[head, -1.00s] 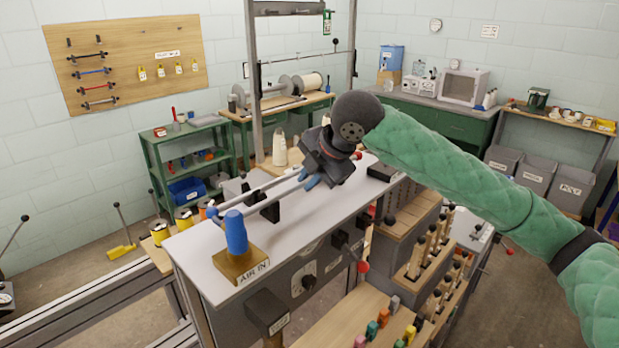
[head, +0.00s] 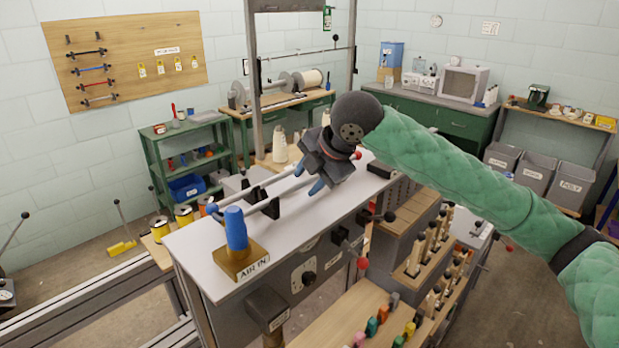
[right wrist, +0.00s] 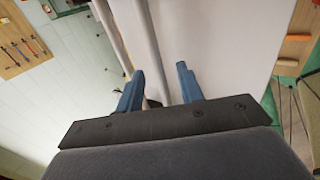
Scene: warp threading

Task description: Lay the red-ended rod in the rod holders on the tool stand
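The tool stand (head: 205,247) has a pale top with black rod holders (head: 271,208) on it. Two pale rods run side by side over the top; the nearer rod (head: 285,192) lies at the holders, and its exact seating is too small to tell. A red ball end (head: 357,155) shows just beyond my right gripper (head: 308,176). The gripper is above the rods with its blue fingers apart. In the right wrist view, one rod (right wrist: 146,40) passes between the spread fingers, nearer the left one, with a gap at the right one. My left gripper is out of view.
A blue cylinder (head: 235,229) on a brass block marked AIR IN stands at the stand's near left corner. Levers with knobs stick out from its front (head: 362,263). Wooden racks of handled tools (head: 428,250) stand to the right.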

